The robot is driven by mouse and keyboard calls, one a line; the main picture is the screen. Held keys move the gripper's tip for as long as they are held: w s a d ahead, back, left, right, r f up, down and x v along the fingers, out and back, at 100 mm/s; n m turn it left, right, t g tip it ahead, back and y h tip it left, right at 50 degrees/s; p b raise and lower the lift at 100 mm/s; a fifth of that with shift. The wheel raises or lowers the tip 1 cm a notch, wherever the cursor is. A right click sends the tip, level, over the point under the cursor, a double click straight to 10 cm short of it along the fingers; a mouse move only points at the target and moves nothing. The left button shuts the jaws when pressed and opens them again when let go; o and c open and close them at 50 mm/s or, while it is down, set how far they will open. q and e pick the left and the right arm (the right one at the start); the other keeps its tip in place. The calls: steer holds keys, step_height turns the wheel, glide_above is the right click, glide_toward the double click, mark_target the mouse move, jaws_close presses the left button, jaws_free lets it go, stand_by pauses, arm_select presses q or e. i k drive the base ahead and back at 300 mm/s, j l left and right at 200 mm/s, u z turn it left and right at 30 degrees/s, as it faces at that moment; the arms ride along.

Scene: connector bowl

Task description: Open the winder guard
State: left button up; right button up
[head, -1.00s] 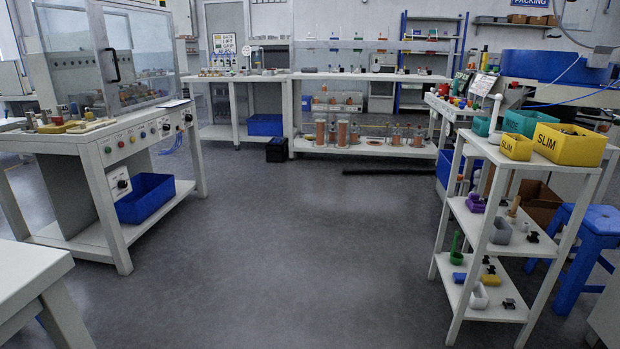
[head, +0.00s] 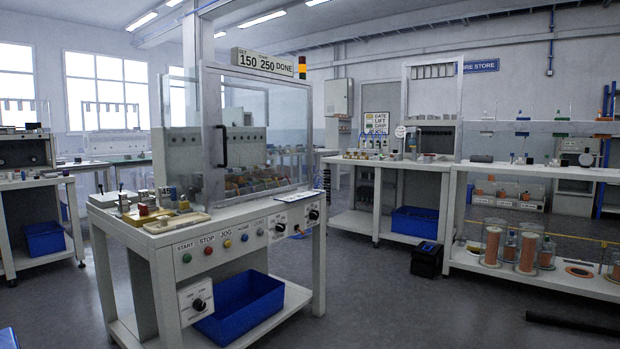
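The winder bench (head: 160,255) stands left of centre in the head view. On it is a clear guard panel (head: 262,140) in a pale frame, with a black handle (head: 221,146) on its front upright. A display reading 150 and 250 DONE (head: 266,63) and an amber lamp (head: 302,68) sit above the frame. START, STOP and JOG buttons (head: 208,249) line the bench front. I cannot tell from this view whether the guard is fully closed. Neither of my grippers is in view.
A blue bin (head: 240,308) sits on the bench's lower shelf. Open grey floor (head: 385,310) lies in front and to the right. A black box (head: 428,260) and a dark bar (head: 570,324) lie on the floor near the right-hand bench (head: 500,262). Another bench (head: 40,183) stands at far left.

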mark_target(217, 137)
steer(key=i+u, duration=0.35)
steer(key=i, duration=0.75)
